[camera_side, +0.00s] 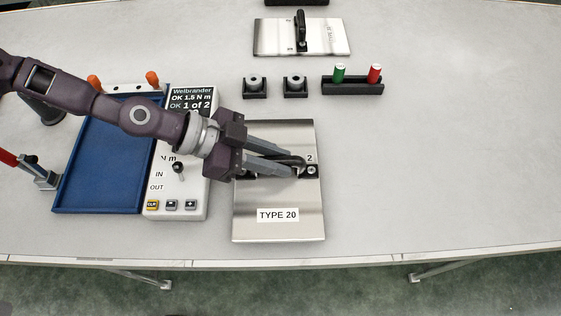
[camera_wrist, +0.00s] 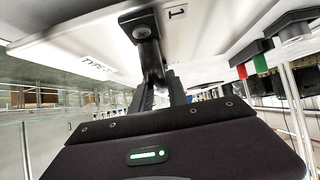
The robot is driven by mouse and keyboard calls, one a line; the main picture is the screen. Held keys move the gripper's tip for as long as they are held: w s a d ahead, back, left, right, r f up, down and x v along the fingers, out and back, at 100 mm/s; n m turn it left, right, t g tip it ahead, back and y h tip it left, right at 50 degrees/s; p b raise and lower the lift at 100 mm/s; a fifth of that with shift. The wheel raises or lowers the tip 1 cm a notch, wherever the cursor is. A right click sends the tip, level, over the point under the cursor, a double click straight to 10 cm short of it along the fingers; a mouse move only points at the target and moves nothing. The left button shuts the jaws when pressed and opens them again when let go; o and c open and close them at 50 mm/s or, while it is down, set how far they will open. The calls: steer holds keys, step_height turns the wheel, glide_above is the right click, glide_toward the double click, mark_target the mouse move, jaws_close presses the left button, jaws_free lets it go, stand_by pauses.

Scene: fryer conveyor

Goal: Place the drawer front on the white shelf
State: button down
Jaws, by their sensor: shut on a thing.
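A silver metal plate (camera_side: 279,195) labelled TYPE 20, with a dark handle, is at the middle of the side view. It also shows in the wrist view (camera_wrist: 75,40). My gripper (camera_side: 298,165) reaches in from the left and is shut on the plate's handle. In the wrist view its fingers (camera_wrist: 150,62) meet the dark handle (camera_wrist: 142,30). I cannot tell whether the plate rests on the table or is slightly raised.
A white device (camera_side: 193,190) with a display and a blue tray (camera_side: 100,165) are left of the plate. A second handled plate (camera_side: 270,38), two black holders (camera_side: 255,92) (camera_side: 294,92) and a rack (camera_side: 345,88) with green and red pieces stand behind. The white table (camera_side: 460,170) is clear at right.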

steer(key=shift+f, duration=0.75)
steer(key=shift+f, duration=0.1)
steer(key=c, duration=1.3)
jaws_free()
steer(key=v, duration=1.2)
